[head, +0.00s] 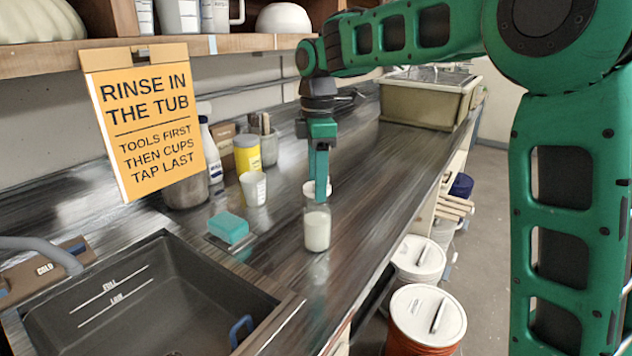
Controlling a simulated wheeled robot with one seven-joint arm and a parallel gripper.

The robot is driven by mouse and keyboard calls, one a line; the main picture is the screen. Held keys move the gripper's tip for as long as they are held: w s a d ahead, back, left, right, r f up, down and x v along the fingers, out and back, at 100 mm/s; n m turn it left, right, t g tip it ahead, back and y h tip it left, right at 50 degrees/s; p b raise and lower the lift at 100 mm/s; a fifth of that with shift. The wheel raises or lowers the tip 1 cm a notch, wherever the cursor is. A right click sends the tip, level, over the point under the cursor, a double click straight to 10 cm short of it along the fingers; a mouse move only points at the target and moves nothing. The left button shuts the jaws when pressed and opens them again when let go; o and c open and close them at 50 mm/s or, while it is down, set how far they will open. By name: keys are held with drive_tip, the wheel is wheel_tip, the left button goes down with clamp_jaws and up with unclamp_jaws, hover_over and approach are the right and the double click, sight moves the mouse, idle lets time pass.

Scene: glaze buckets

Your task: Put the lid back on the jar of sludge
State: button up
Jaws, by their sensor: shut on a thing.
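A clear jar with pale sludge in its lower part (317,230) stands upright on the dark counter, right of the sink. My gripper (321,190) points down over the jar, its teal fingers close together. A pale round lid (308,187) shows on both sides of the fingertips, and my gripper appears shut on it. The lid is at or just above the jar's mouth. The fingers hide its middle, and I cannot tell whether it touches the rim.
A teal sponge (229,228) and a white cup (253,188) stand left of the jar, with a yellow container (247,154) behind. The sink (150,300) is at front left. A beige tub (425,100) is at the far end. Counter right of the jar is clear; lidded buckets (427,316) stand below its edge.

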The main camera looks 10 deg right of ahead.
drive_tip(key=shift+s+f, duration=0.1)
drive_tip(key=shift+f, duration=0.7)
idle(2.0)
drive_tip(key=o, duration=1.6)
drive_tip(key=shift+c, duration=0.2)
drive_tip(key=shift+r, duration=3.55)
clamp_jaws()
